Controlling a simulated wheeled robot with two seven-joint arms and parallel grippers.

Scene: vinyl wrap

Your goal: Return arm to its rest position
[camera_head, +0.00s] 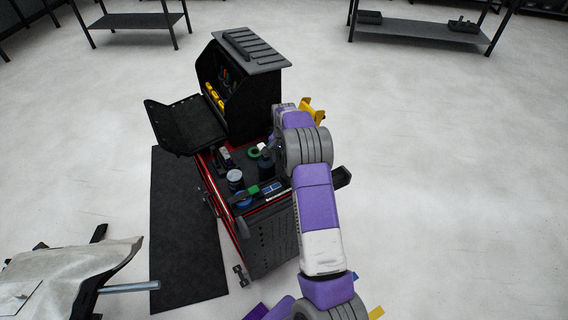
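My purple, white and grey arm (318,205) comes up from the bottom edge, right of centre, and reaches over the right side of a tool cart (270,238). I take it to be my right arm. Its far end (283,112) is beside the cart's black upper cabinet, with a yellow part (313,110) at its right. No fingertips can be made out there, so I cannot tell whether that gripper is open or holds anything. My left gripper is not in view; a small purple piece of me shows at the bottom edge.
The cart top holds a dark cylindrical container (235,176), a green roll (256,151) and other small items. A black open cabinet (240,85) stands behind. A black mat (185,245) lies left. A cloth-covered surface (70,270) is at lower left. The floor at right is clear.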

